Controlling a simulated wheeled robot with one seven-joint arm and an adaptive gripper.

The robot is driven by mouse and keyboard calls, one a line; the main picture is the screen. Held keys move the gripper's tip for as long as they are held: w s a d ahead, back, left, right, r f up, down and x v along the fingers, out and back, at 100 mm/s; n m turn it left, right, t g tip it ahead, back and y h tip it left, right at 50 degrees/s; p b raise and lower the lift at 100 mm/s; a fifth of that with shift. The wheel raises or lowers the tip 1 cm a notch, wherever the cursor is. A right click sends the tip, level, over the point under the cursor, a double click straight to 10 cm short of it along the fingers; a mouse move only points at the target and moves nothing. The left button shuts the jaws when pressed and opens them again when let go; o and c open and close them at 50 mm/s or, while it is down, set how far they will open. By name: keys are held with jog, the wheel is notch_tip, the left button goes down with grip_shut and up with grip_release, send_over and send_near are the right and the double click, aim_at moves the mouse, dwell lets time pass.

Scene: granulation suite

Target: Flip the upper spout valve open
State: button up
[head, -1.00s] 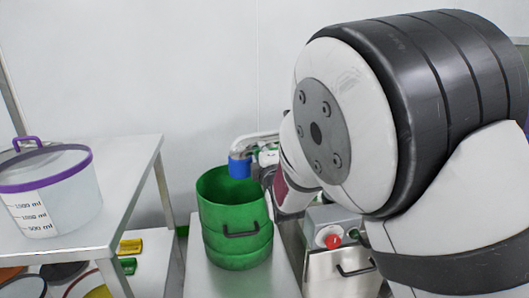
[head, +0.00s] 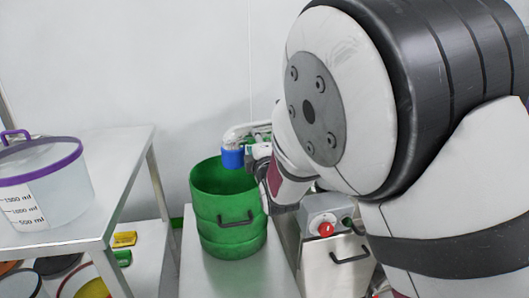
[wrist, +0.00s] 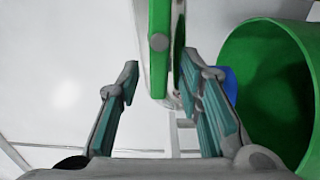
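The spout is a pale pipe (head: 240,132) with a blue end (head: 232,158) over the green drum in the head view. Some green parts, perhaps of the valve, show beside the pipe, largely hidden by my arm. In the wrist view, a pale upright part with green edges (wrist: 159,72) and a round grey pin stands just beyond and between my fingertips. I cannot tell if it is the valve lever. My gripper (wrist: 157,80) is open, with nothing visibly clamped. In the head view it is close to the right of the blue end. The blue end also shows in the wrist view (wrist: 231,84).
The green drum (head: 229,241) stands on a metal surface below the spout; it fills the right of the wrist view (wrist: 262,95). A metal box with a red knob (head: 326,229) is to its right. A table (head: 120,185) with a purple-rimmed clear tub (head: 50,190) is at left.

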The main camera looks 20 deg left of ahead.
jog(key=v, duration=1.1)
jog(key=w+d+m+g+h, duration=0.1)
jog(key=d+m+g+h, duration=0.15)
jog(key=d+m, duration=0.55)
jog(key=s+d+m+g+h, duration=0.2)
jog(key=s+d+m, duration=0.15)
jog(key=d, duration=0.45)
jog(key=s+d+m+g+h, duration=0.2)
jog(key=s+d, duration=0.2)
jog(key=d, duration=0.4)
jog(key=s+d+m+g+h, duration=0.2)
jog(key=s+d+m+g, duration=0.35)
jog(key=s, duration=0.95)
jog(key=s+d+m+g+h, duration=0.15)
jog(key=s+d+m, duration=0.45)
jog(key=s+d, duration=0.65)
jog(key=s+a+r+t+p, duration=0.1)
jog(key=r+p, duration=1.2)
jog(key=s+r+t+p, duration=0.1)
jog(key=s+r+p, duration=0.1)
jog(key=r+p, duration=1.1)
jog(key=shift+a+r+t, duration=0.35)
jog(key=shift+a+r, duration=0.05)
jog(key=shift+r, duration=0.3)
